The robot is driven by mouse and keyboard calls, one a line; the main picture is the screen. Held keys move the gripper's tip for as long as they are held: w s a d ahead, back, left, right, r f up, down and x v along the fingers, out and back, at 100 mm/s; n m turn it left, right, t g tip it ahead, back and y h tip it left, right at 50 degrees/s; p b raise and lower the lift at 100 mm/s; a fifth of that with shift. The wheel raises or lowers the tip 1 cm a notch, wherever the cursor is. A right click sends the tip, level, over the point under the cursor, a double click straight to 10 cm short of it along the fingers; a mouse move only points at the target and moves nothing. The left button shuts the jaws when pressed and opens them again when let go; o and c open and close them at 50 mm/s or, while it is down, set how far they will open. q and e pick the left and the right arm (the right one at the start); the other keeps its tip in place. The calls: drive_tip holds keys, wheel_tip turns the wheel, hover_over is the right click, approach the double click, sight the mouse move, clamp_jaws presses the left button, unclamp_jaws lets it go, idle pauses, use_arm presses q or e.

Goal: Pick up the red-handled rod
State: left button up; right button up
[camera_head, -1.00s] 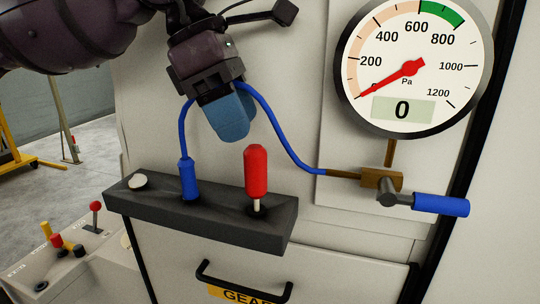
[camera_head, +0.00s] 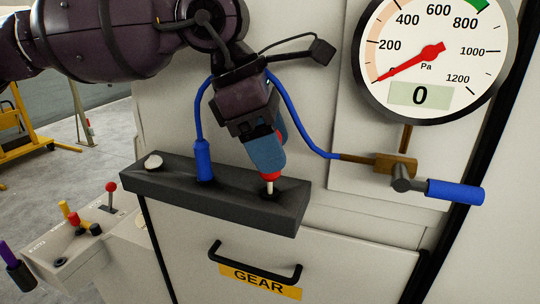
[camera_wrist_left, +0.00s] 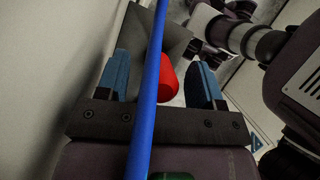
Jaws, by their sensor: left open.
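The red-handled rod (camera_head: 270,177) stands upright in the dark block on the cabinet; only the lower end of its red handle and its pale shaft show in the head view. My left gripper (camera_head: 267,160) has blue fingers and hides most of the handle. In the left wrist view the red handle (camera_wrist_left: 168,82) lies between the two open fingers of my left gripper (camera_wrist_left: 162,72). A gap shows on each side, wider at the left finger. A blue hose (camera_wrist_left: 152,90) crosses in front of that camera and covers part of the handle. My right gripper is not in view.
The blue hose (camera_head: 301,122) loops behind my left gripper from a blue fitting (camera_head: 203,160) to a brass valve (camera_head: 397,166) with a blue lever. A pressure gauge (camera_head: 435,75) reads 0. The dark block (camera_head: 225,192) also carries a white button (camera_head: 153,162). A drawer handle (camera_head: 255,265) is below.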

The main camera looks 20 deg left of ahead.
use_arm(q)
drive_tip(key=shift+c, duration=0.4)
drive_tip(key=c, duration=0.9)
drive_tip(key=shift+r, duration=0.1)
